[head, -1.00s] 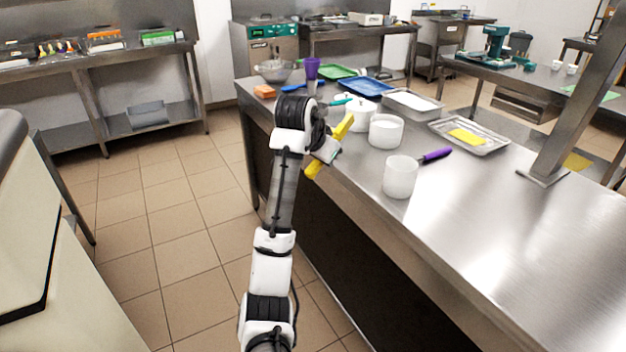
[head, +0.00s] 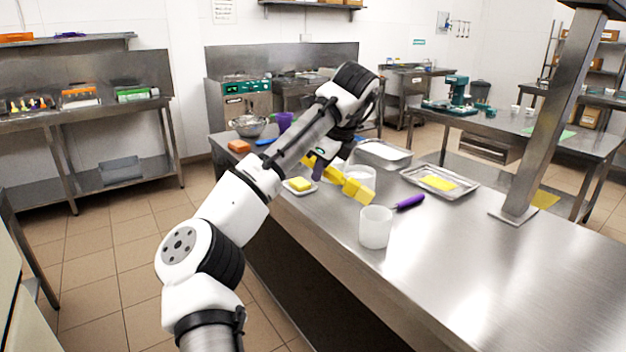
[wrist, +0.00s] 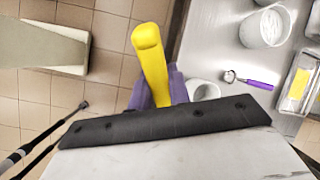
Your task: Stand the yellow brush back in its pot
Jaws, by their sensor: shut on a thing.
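My gripper (head: 320,172) is shut on the yellow brush (head: 356,189) and holds it tilted above the steel counter. In the head view its thick end slants down to the right, near the white pots. In the wrist view, the brush (wrist: 152,60) sticks out from between the purple fingers (wrist: 158,92). A white pot (head: 376,229) stands upright at the front of the counter, apart from the brush. A second white pot (head: 363,178) is behind it, partly hidden by the brush. In the wrist view, one pot (wrist: 204,90) is partly covered by my gripper.
A yellow block (head: 299,184) sits on a small white dish by the counter edge. A steel post (head: 545,120) rises at right. The front right counter is clear.

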